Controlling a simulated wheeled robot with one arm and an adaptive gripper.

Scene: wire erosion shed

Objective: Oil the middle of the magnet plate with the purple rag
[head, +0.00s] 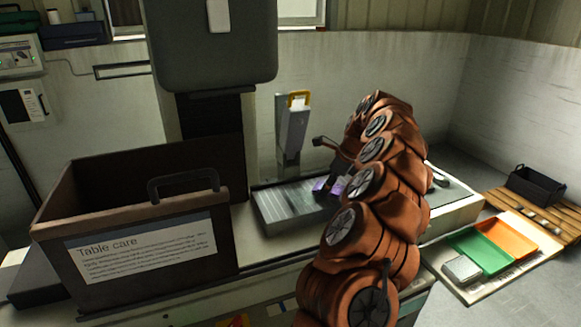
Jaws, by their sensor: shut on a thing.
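The magnet plate (283,209) is a grey, finely striped slab on the machine's table, right of the large brown box. My gripper (330,187) is over the right part of the plate that shows, shut on the purple rag (319,185). Only small purple patches of the rag show around the dark fingers. I cannot tell whether the rag touches the plate. My arm hides the plate's right end and much of the gripper.
A brown "Table care" box (135,245) stands left of the plate. The machine head (212,45) hangs above and behind. A grey upright holder with a yellow top (293,122) stands behind the plate. Green (480,252) and orange (508,238) trays lie at right, near a black basket (535,186).

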